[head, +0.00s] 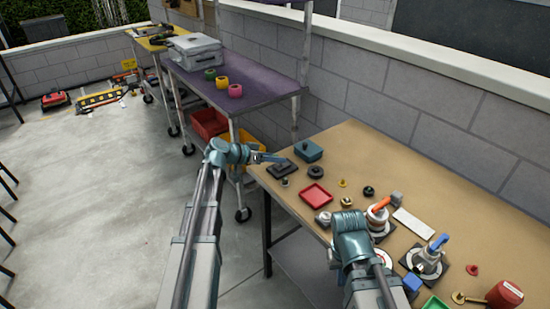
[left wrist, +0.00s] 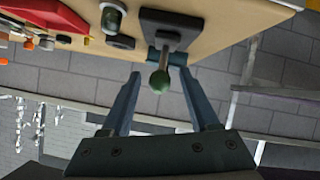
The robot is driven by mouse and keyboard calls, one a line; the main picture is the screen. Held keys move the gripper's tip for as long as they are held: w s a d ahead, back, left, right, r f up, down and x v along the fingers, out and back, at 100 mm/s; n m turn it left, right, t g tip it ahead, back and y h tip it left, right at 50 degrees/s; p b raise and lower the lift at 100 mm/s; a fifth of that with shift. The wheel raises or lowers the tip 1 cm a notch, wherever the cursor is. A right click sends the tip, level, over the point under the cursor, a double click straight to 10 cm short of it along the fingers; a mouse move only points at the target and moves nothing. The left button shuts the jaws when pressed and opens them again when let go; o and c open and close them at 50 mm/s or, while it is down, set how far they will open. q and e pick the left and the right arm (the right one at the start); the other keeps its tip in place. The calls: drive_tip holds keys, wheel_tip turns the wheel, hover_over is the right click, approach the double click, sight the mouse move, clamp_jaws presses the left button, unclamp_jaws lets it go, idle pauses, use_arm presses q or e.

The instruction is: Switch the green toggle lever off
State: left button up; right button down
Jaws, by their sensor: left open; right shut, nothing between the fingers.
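The green toggle lever shows in the left wrist view as a round green knob (left wrist: 158,82) on a short stem. The stem rises from a dark rectangular base (left wrist: 165,27), which also shows in the head view (head: 283,171) at the table's near left corner. My left gripper (head: 275,157) is open at that corner. In the left wrist view its fingers (left wrist: 160,76) stand on either side of the knob, with gaps on both sides. The knob is too small to make out in the head view. My right gripper (head: 350,232) is over the table's middle, its fingertips mostly hidden.
A blue-handled lever (head: 438,243) is beyond my right arm. A purple-topped cart (head: 262,84) stands left.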

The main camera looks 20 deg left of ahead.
use_arm(q)
drive_tip(key=p+v, duration=0.5)
drive_tip(key=v, duration=0.8)
drive_tip(key=shift+p, duration=0.35)
drive_tip(key=s+d+f+g+y+p, duration=0.2)
drive_tip(key=s+d+f+g, duration=0.15)
drive_tip(key=s+d, duration=0.5)
drive_tip(key=s+d+f+g+y+p, duration=0.25)
drive_tip(key=s+d+g, duration=0.3)
drive_tip(key=d, duration=0.65)
drive_tip(key=s+d+n+y+p, duration=0.1)
drive_tip(key=s+d+y, duration=0.1)
drive_tip(key=s+y, duration=0.3)
drive_tip(key=shift+s+d+g, duration=0.3)
drive_tip(key=shift+s+d, duration=0.1)
drive_tip(key=shift+s, duration=1.65)
drive_tip(key=shift+r, duration=0.1)
